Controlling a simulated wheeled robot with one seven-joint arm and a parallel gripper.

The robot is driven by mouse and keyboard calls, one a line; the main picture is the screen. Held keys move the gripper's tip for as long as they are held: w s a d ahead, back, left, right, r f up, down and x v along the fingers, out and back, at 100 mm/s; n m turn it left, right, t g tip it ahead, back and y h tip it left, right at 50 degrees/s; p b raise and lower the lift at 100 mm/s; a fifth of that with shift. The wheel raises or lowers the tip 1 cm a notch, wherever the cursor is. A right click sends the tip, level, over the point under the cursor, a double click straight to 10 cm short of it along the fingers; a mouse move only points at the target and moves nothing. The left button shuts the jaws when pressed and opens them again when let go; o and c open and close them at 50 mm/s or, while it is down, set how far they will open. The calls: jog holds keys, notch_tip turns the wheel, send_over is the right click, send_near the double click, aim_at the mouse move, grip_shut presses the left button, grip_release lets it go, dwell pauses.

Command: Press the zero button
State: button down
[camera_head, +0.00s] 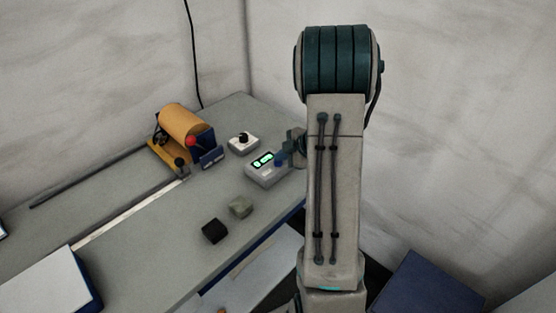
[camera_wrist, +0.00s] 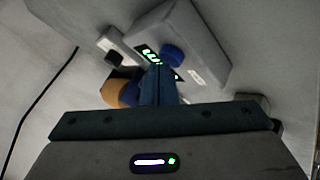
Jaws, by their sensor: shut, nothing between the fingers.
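A light grey box (camera_head: 262,176) with a lit green display (camera_head: 263,159) stands on the bench in the head view. In the wrist view the box (camera_wrist: 192,38) fills the upper middle, with a round blue button (camera_wrist: 172,56) beside the green display and a small white label. My gripper (camera_wrist: 157,70) is shut and empty. In the wrist view its fingertips overlap the display, just left of the blue button and partly hiding the digits. I cannot tell whether the tips touch the box. In the head view my gripper is partly hidden behind my arm.
A white box with a black knob (camera_head: 243,142) stands behind the display box. A copper-coloured roll (camera_head: 181,121) on a stand with a red knob is to the left. A black block (camera_head: 215,231) and a grey-green block (camera_head: 240,207) lie nearer on the bench. Bare bench (camera_head: 150,245) lies left of them.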

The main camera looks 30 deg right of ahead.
aim_at(282, 162)
jog(key=shift+r+p, duration=0.55)
jog(key=shift+r, duration=0.1)
notch_tip(282, 162, up, 5)
jog(key=p, duration=0.5)
dwell(0.6)
